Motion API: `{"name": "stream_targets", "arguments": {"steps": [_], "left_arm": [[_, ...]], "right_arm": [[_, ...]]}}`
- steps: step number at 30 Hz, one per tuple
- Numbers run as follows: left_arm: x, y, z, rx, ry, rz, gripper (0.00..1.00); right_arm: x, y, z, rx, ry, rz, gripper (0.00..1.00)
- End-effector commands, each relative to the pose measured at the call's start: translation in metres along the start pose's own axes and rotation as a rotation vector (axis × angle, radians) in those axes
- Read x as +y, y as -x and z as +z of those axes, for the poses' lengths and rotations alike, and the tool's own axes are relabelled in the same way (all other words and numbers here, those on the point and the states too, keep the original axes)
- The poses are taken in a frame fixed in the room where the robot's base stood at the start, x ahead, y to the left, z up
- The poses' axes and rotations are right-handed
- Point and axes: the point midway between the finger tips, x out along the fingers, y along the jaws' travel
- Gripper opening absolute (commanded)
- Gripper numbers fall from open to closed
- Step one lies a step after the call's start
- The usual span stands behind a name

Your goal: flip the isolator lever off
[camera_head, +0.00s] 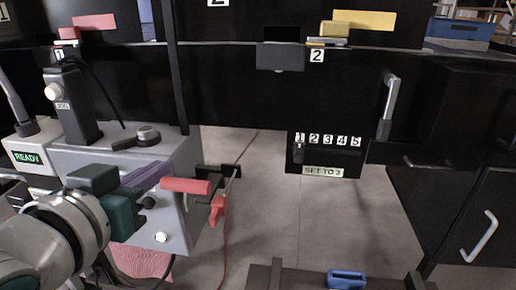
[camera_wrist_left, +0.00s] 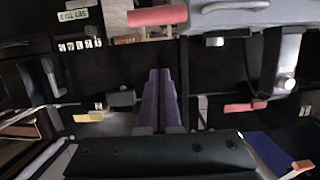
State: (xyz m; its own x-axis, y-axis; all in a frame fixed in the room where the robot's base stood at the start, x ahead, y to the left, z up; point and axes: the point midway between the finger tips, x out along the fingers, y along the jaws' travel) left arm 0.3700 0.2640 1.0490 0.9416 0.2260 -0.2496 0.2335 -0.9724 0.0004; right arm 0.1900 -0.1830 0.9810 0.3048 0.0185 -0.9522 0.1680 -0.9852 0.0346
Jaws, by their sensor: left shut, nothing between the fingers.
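A red bar-shaped handle (camera_head: 185,186), which looks like the isolator lever, lies roughly level at the right side of the grey control box (camera_head: 185,140). In the left wrist view the red handle (camera_wrist_left: 157,16) shows at the top. My left gripper (camera_head: 164,168) has purple fingers and is shut and empty. Its fingertips are just left of and slightly above the handle in the head view; I cannot tell whether they touch it. In the left wrist view the fingers (camera_wrist_left: 159,72) lie together, with a visible gap below the handle. My right gripper is not in view.
A red clamp-like part (camera_head: 218,208) hangs beside the box, close to the handle. A numbered panel (camera_head: 325,155) reads "SET TO 3". A blue object (camera_head: 346,279) lies below.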

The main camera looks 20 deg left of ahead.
Motion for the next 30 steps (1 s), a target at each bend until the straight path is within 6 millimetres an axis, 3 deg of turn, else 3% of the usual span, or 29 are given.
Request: {"name": "stream_targets", "arguments": {"steps": [5,16,21,30], "left_arm": [[0.0,-0.023,-0.001,0.002,-0.001,0.0,0.0],[-0.001,-0.101,0.0,0.002,-0.002,-0.001,0.0],[0.0,-0.089,0.027,-0.004,0.001,-0.001,0.0],[0.0,-0.084,0.038,-0.001,-0.001,0.001,0.0]], "right_arm": [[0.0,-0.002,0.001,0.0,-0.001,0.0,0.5],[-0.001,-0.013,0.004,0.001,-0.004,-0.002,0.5],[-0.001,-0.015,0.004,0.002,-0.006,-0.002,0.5],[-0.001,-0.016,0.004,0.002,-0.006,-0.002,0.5]]}}
